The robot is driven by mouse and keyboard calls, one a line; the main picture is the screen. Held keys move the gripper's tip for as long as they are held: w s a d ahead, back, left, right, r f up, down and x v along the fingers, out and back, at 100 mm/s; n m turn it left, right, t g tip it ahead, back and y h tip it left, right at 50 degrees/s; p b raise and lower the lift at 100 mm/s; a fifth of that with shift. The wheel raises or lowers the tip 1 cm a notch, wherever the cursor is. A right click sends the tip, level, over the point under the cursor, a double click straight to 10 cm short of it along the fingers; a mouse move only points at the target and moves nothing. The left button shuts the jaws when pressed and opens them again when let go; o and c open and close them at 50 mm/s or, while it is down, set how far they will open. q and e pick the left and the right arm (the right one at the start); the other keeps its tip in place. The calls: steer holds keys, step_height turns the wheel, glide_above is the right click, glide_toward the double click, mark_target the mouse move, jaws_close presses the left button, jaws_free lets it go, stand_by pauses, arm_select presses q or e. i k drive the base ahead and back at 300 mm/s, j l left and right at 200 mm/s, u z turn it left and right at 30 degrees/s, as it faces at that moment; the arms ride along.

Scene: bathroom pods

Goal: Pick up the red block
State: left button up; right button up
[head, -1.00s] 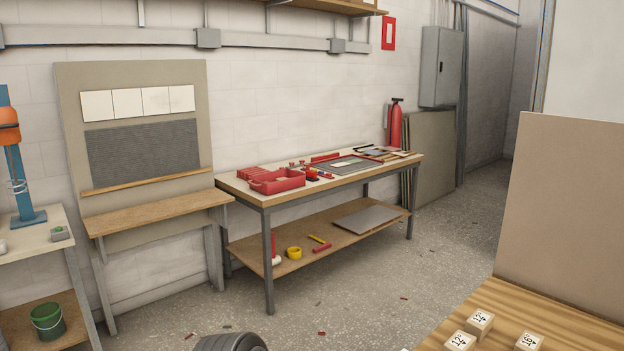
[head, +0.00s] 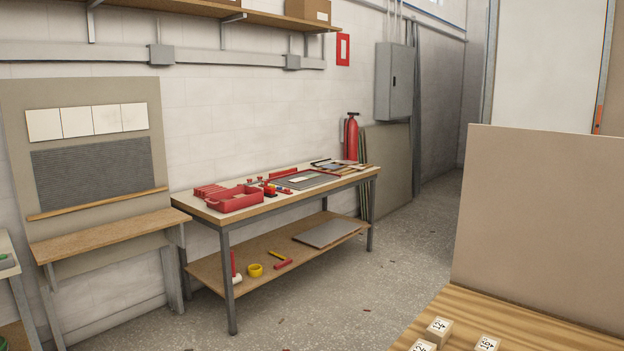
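A workbench (head: 225,218) stands against the white wall with several red things on it. A red tray (head: 235,199) sits at its left end, with red pieces (head: 207,190) behind it. Small red pieces (head: 268,188) lie just right of the tray, and a red bar (head: 283,172) lies at the back. On the lower shelf a short red bar (head: 284,263) lies beside a yellow ring (head: 255,270). I cannot tell which of these is the red block; they are small and far off. Neither of my grippers is in view.
A wooden table (head: 480,317) with pale numbered blocks (head: 438,328) and an upright tan panel (head: 545,225) fills the lower right. A bench with a backboard (head: 95,230) stands at left. A fire extinguisher (head: 351,138) is beyond the workbench. Open concrete floor (head: 330,300) lies between.

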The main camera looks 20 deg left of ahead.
mark_target(268, 192)
steer(key=i+j+u, duration=0.15)
steer(key=j, duration=0.2)
steer(key=i+j+u, duration=0.15)
steer(key=j, duration=0.25)
steer(key=i+j+u, duration=0.2)
steer(key=j+u, duration=0.15)
steer(key=j, duration=0.3)
steer(key=i+j+u, duration=0.15)
steer(key=i+j, duration=0.25)
steer(key=i+j+u, duration=0.2)
steer(key=i+j, duration=0.15)
steer(key=i, duration=0.25)
steer(key=i+z, duration=0.75)
steer(key=i+j+z, duration=0.1)
steer(key=i+z, duration=0.25)
steer(key=i+l+z, duration=0.25)
steer(key=i, duration=0.55)
steer(key=i+z, duration=0.25)
steer(key=i, duration=0.5)
steer(key=i+l+u, duration=0.15)
steer(key=i+u, duration=0.3)
steer(key=i+l+u, duration=0.45)
steer(key=i, duration=0.15)
steer(key=i+l+u, duration=0.95)
steer(key=l, duration=0.15)
steer(key=l+u, duration=0.35)
steer(key=l, duration=0.7)
